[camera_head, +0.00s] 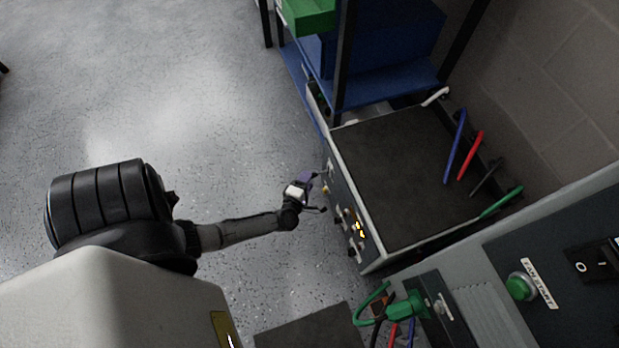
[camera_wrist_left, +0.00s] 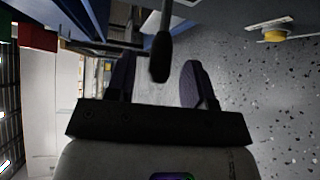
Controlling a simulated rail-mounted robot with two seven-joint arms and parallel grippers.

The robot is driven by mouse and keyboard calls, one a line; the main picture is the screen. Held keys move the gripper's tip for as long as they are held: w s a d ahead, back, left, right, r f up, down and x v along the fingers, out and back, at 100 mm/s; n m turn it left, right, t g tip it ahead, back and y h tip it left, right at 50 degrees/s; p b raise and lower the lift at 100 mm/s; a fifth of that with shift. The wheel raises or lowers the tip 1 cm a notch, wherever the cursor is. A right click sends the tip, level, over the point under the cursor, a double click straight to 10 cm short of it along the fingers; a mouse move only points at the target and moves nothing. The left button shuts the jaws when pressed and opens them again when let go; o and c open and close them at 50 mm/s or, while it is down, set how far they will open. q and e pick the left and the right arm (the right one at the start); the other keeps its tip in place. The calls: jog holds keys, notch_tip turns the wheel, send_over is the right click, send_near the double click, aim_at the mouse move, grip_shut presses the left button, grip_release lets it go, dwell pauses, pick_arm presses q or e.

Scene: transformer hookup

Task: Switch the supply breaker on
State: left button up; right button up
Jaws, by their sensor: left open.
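My left gripper (camera_head: 321,192) is at the front panel of the low dark-topped cabinet (camera_head: 395,180), its fingers pointing at the panel. In the left wrist view the gripper (camera_wrist_left: 158,82) is open, with a dark finger on each side. A black-tipped lever (camera_wrist_left: 161,58) on a grey stem reaches into the gap between the fingers, with room on both sides. It looks like the breaker handle, but no label on it can be read. In the head view the lever cannot be made out behind the gripper. My right gripper is not in view.
A yellow knob-like part (camera_wrist_left: 273,36) sits beside the lever. Several terminals (camera_head: 350,232) line the panel's lower part. At the right are a green plug (camera_head: 405,306) with cables, a green button (camera_head: 520,287) labelled FAN START and a black rocker switch (camera_head: 592,266). Floor at left is clear.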

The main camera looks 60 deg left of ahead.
pick_arm(q)
jog(key=shift+b+x, duration=0.35)
jog(key=shift+x, duration=1)
grip_shut()
